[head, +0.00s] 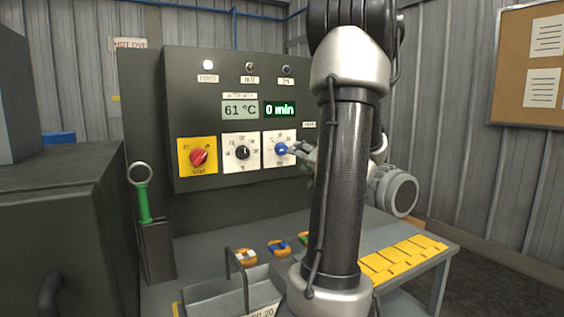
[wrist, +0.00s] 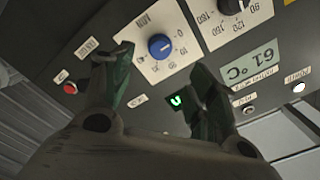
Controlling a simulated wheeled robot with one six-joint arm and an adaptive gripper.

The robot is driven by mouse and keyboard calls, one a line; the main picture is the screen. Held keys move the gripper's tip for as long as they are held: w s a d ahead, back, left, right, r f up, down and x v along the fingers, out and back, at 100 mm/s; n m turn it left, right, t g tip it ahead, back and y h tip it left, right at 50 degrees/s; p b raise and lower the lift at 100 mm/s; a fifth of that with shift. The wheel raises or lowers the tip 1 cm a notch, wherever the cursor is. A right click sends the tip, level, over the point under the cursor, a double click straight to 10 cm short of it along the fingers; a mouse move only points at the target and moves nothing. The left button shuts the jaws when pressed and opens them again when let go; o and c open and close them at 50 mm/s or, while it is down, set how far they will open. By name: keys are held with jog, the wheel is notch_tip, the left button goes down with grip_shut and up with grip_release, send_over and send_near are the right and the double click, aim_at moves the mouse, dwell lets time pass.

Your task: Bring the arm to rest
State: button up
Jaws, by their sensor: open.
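My arm rises across the right middle of the head view, bent at the top, with its wrist turned toward the control panel (head: 215,75). My gripper (head: 296,150) is close to the blue knob (head: 281,149) on the panel. In the wrist view, my gripper (wrist: 162,72) has its two fingers spread apart with nothing between them. The blue knob (wrist: 160,46) shows just beyond the fingertips, between them in the picture. I cannot tell whether a finger touches it.
The panel has a red knob (head: 199,157), a black knob (head: 243,153) and displays reading 61 °C (head: 239,110) and 0 min (head: 280,109). A grey tray (head: 205,291), a green-handled tool (head: 143,200) and yellow plates (head: 405,252) are around the bench. A dark cabinet (head: 60,215) stands left.

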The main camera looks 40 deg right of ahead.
jog(key=s+a+f+g+y, duration=0.4)
jog(key=s+a+f, duration=0.25)
jog(key=a, duration=0.25)
jog(key=s+a+f+g+y, duration=0.45)
jog(key=a+f, duration=0.25)
jog(key=a, duration=0.2)
jog(key=s+a+n+g+h, duration=0.3)
jog(key=s+a+n+g, duration=0.25)
jog(key=s, duration=0.35)
jog(key=a+r+n+t+h, duration=0.1)
jog(key=a+r+n, duration=0.4)
jog(key=r+n, duration=0.1)
jog(key=shift+w+a+n, duration=0.35)
jog(key=shift+w+n, duration=0.05)
jog(key=shift+n, duration=0.25)
